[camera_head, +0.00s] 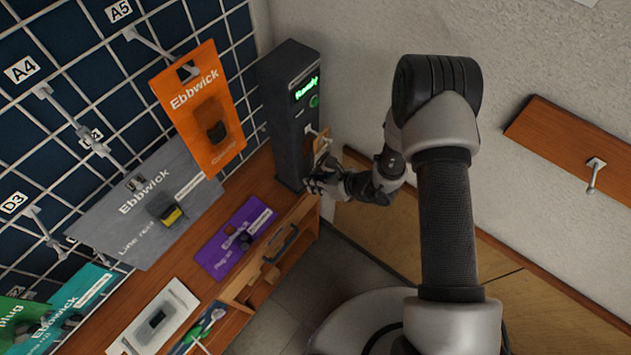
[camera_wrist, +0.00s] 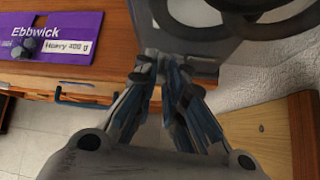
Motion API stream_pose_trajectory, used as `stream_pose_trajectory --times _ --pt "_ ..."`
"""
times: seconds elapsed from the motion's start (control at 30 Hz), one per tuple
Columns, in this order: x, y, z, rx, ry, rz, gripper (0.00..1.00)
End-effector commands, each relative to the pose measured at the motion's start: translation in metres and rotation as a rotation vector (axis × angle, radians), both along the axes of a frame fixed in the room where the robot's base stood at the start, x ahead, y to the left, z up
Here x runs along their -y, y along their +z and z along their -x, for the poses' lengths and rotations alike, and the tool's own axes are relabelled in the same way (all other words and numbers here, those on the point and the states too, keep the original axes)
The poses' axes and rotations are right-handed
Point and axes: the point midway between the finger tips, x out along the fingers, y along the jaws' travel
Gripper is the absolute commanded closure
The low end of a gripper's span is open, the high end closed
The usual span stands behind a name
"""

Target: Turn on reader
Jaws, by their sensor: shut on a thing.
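The reader (camera_head: 287,135) is a tall dark upright box at the right end of the wooden bench. Its screen (camera_head: 306,88) glows green with a word that looks like "Ready", and a small round green mark (camera_head: 314,101) glows below it. My gripper (camera_head: 314,186) is low at the reader's right front side, close to its foot. In the wrist view my gripper (camera_wrist: 172,78) has its fingers close together against a grey surface. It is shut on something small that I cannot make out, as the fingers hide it.
A hook with a brown-orange piece (camera_head: 321,146) projects from the reader just above my gripper. A purple Ebbwick card (camera_head: 222,262) lies on the bench near a drawer handle (camera_head: 281,244). An orange card (camera_head: 205,135) hangs left of the reader. A wall board (camera_head: 560,135) stands at right.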

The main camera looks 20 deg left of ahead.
Motion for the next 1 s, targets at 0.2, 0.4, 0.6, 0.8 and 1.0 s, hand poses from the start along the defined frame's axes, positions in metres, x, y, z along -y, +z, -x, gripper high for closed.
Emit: stream_pose_trajectory --times 0.2,0.4,0.6,0.8,1.0 --pt "0.001 -0.001 0.001 -0.003 0.001 0.002 0.88" --pt "0.000 -0.001 0.001 -0.002 0.000 0.001 0.75" --pt "0.000 -0.001 0.000 0.000 0.000 0.000 0.69" --pt "0.001 0.000 0.000 0.000 0.000 0.000 0.69" --pt "0.016 0.015 0.003 0.000 -0.005 -0.001 0.69"
